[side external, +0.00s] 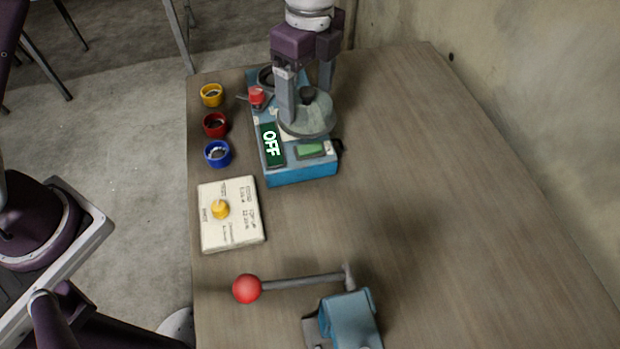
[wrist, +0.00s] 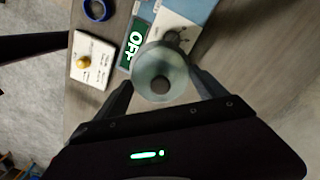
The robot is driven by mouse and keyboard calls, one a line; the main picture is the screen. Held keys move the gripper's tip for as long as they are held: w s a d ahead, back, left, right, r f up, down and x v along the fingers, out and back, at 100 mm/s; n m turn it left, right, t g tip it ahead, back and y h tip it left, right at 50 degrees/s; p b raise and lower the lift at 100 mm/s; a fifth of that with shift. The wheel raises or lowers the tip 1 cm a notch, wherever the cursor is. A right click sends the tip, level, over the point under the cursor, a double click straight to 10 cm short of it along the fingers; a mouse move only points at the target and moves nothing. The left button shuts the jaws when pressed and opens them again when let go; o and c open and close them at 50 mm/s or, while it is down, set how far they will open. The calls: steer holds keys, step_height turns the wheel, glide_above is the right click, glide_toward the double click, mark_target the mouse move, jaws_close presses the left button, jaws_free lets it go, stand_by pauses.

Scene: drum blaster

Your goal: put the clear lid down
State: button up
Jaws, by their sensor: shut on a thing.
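The clear lid (side external: 303,125) is a greyish see-through disc with a dark knob on top. My gripper (side external: 306,98) points down and is shut on it, with the lid between the two fingers. In the wrist view the lid (wrist: 150,88) sits between the fingertips of my gripper (wrist: 162,82). The lid is over the front part of the blue drum blaster (side external: 305,173), close to its OFF display (side external: 271,145). I cannot tell whether it touches the machine. A dark round opening shows at the machine's back, partly hidden by my arm.
Yellow (side external: 211,95), red (side external: 215,125) and blue (side external: 217,154) cups line the table's left edge. A cream panel with a yellow knob (side external: 220,209) lies in front of them. A red-balled lever (side external: 247,289) is nearest the camera. The table's right side is clear.

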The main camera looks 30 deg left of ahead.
steer(key=s+d+f+m, duration=0.2)
steer(key=s+d+m, duration=0.5)
steer(key=s, duration=0.3)
steer(key=shift+m, duration=0.3)
steer(key=f, duration=0.9)
steer(key=shift+s+d+f, duration=0.1)
steer(key=shift+s+f, duration=0.25)
steer(key=o, duration=1.4)
steer(key=shift+f, duration=0.1)
step_height(320, 180, up, 12)
steer(key=shift+r, duration=0.2)
